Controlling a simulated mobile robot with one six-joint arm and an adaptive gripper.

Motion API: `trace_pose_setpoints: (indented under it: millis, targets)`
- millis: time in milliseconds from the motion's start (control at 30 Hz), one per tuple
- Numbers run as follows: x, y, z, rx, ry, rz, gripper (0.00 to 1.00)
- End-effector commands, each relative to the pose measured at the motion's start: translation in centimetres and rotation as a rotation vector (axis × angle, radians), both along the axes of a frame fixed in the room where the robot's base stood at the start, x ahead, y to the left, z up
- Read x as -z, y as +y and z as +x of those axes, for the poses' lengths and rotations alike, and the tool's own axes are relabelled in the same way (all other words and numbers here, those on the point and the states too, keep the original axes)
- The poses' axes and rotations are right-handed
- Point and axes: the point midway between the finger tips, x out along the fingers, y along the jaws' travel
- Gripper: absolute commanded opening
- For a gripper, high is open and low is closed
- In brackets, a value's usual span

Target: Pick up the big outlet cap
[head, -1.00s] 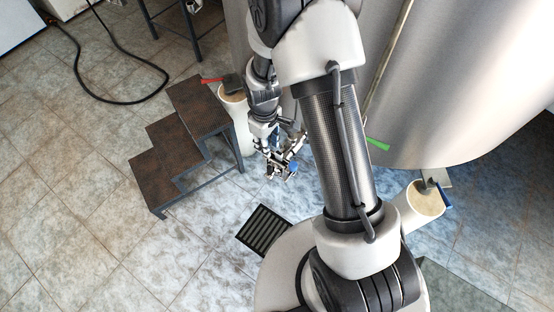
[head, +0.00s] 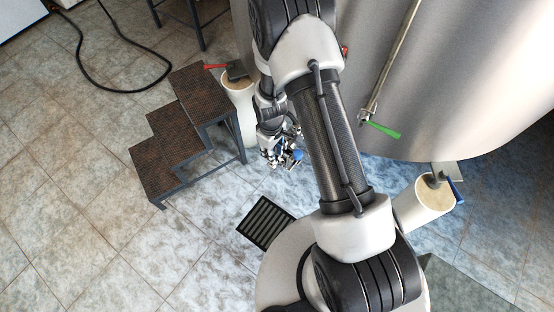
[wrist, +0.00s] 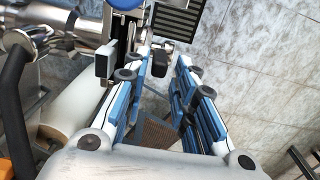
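The big outlet cap appears to be the round blue piece (head: 296,155) beside my gripper in the head view, low in front of the tank. In the wrist view a blue rounded piece (wrist: 127,4) is cut off by the top edge, beyond the left finger. My gripper (head: 281,158) hangs near it in the head view; I cannot tell whether they touch. In the wrist view my gripper (wrist: 165,62) has its blue-padded fingers apart, so it is open and holds no cap. A small dark piece shows near the fingertips; I cannot tell what it is.
The steel tank (head: 450,80) fills the upper right, with a green lever (head: 384,130) on its front. Brown steps (head: 165,138) stand left of my gripper. White cylinders (head: 240,85) (head: 425,203) stand either side. A floor grate (head: 265,222) lies below on clear tiles.

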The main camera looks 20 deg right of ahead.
Motion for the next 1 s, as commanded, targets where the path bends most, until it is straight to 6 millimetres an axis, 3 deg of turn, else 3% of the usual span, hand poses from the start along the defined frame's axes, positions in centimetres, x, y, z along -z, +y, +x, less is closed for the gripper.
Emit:
trace_pose_setpoints:
  millis: [33, 200, 400, 800, 1000]
  targets:
    - [1.3, -0.1, 0.0, 0.000, 0.001, 0.000, 0.25]
    - [3.1, -0.1, 0.0, 0.000, 0.002, 0.000, 0.25]
    - [3.0, -0.1, 0.1, 0.000, 0.000, 0.000, 0.25]
    - [3.0, -0.1, 0.1, 0.000, 0.001, -0.001, 0.00]
    - [3.0, -0.1, 0.1, 0.000, 0.001, 0.000, 0.00]
